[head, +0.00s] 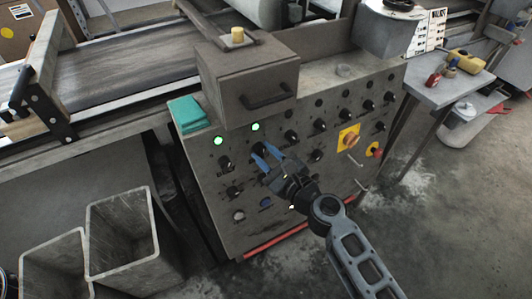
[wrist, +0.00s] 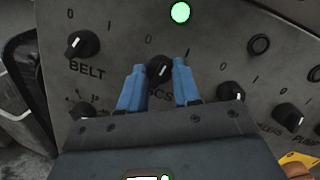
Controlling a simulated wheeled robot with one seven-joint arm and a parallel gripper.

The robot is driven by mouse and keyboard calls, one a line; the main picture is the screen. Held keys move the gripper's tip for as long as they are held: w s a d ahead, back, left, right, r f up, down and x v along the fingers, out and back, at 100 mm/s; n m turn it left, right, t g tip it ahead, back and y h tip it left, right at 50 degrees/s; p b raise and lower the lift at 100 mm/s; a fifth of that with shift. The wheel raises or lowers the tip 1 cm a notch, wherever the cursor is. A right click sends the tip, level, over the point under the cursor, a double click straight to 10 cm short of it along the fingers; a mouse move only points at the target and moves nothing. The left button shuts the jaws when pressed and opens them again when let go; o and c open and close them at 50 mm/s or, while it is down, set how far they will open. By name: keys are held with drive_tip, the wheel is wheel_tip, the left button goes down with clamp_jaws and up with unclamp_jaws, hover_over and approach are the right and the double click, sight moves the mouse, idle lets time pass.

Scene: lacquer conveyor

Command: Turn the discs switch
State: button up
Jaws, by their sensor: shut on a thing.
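The discs switch (wrist: 159,69) is a round black knob with a white pointer line on the grey control panel (head: 290,209). In the wrist view its label is partly covered, with only "CS" readable below the knob. Its pointer tilts up and to the right, towards the 1 side. My gripper (wrist: 157,74) has its two blue fingers on either side of the knob, shut on it. In the head view my gripper (head: 266,156) reaches the panel from the lower right and hides the knob.
The belt switch (wrist: 82,44) sits to the left and other black knobs (wrist: 230,91) to the right. A green lamp (wrist: 180,12) glows above. Bins (head: 122,235) stand at lower left.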

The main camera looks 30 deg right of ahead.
drive_tip(key=n, duration=0.4)
drive_tip(key=shift+g+y+p, duration=0.3)
drive_tip(key=shift+p, duration=0.05)
drive_tip(key=shift+n+g+p, duration=0.35)
drive_tip(key=shift+n+g, duration=0.15)
drive_tip(key=shift+n, duration=1.6)
drive_tip(key=o, duration=1)
drive_tip(key=shift+r, duration=0.1)
drive_tip(key=shift+o, duration=0.2)
drive_tip(key=v, duration=0.7)
drive_tip(key=shift+s+b, duration=0.4)
drive_tip(key=shift+d, duration=0.1)
